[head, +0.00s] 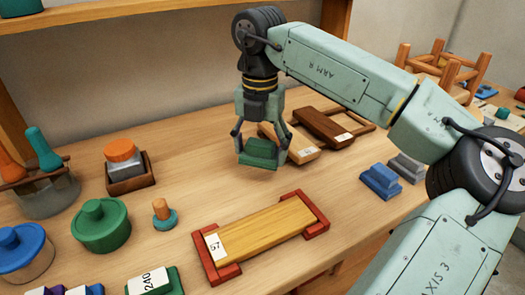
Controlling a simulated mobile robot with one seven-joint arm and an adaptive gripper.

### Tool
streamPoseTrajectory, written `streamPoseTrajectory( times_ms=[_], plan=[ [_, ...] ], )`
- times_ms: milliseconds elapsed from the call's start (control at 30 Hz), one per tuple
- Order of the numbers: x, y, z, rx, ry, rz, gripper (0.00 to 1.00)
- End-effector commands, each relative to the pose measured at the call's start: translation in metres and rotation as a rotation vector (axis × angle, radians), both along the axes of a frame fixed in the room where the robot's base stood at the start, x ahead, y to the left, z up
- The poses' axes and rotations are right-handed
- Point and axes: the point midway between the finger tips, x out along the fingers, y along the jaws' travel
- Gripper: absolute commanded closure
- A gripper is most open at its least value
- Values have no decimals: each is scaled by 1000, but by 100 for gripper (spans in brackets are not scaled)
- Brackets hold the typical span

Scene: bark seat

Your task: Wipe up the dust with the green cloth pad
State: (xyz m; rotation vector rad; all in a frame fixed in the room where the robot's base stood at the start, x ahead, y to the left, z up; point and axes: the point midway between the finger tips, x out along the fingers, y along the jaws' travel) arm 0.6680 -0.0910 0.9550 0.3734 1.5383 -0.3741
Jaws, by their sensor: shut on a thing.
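My gripper (263,137) is in the upper middle of the head view, pointing down. It is shut on a green pad (259,154), with a finger on each side of it. The pad is at or just above the wooden table (190,180); I cannot tell if it touches. I cannot make out any dust on the visible tabletop. The surface under and behind the pad is hidden.
A yellow board (262,232) between red end pieces lies in front. Wooden boards (331,128) sit just right of the pad. Blue (381,180) and grey blocks stand farther right.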

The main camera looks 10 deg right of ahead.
Motion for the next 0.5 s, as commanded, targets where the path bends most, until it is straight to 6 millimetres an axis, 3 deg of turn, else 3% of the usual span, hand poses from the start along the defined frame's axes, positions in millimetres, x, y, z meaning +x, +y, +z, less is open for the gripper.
streamPoseTrajectory(
  times_ms=[200, 500],
  plan=[
    [2, 2, 20, 0, -1, 5, 56],
    [3, 3, 21, 0, -1, 7, 56]
  ],
)
